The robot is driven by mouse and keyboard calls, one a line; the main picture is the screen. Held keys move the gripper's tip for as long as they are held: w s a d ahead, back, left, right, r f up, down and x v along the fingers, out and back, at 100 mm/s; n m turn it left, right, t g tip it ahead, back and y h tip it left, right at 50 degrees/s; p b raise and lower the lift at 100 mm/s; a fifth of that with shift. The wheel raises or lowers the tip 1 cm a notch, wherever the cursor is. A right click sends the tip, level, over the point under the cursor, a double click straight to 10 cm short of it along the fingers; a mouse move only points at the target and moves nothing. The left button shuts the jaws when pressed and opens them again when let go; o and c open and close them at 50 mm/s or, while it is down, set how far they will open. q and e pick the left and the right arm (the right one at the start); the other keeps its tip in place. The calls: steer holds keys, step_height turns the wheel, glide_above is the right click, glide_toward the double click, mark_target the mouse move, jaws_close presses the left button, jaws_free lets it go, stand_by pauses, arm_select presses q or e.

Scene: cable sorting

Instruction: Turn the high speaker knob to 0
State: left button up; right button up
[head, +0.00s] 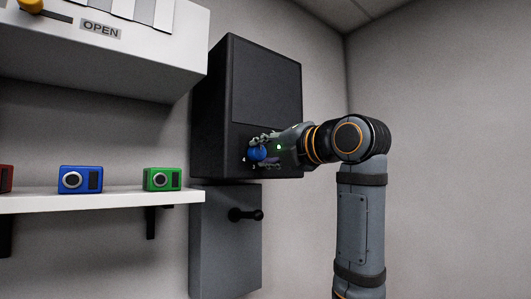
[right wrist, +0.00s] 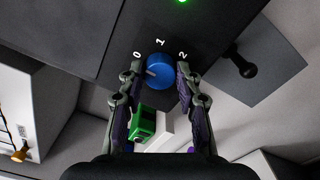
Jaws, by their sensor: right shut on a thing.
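A black speaker (head: 267,80) hangs on the wall, with a blue knob (head: 257,153) low on its front. My right gripper (head: 263,152) reaches in from the right and is shut on the knob. In the right wrist view the blue knob (right wrist: 160,71) sits between the two fingers of my right gripper (right wrist: 160,82). The digits 0, 1 and 2 show around it. A pale mark on the knob lies on its lower left side; which digit it points at is hard to tell. My left gripper is not in view.
A grey box (head: 225,235) with a black handle (head: 245,214) is below the speaker. A white shelf (head: 100,200) at left bears a blue device (head: 81,180) and a green device (head: 162,179). A white panel marked OPEN (head: 100,55) is above the shelf.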

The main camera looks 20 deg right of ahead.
stand_by(0.3)
steer(key=o, duration=1.1)
steer(key=shift+o, duration=0.2)
steer(key=shift+s, duration=0.1)
steer(key=v, duration=1.1)
steer(key=shift+s, duration=0.35)
steer(key=shift+d, duration=0.15)
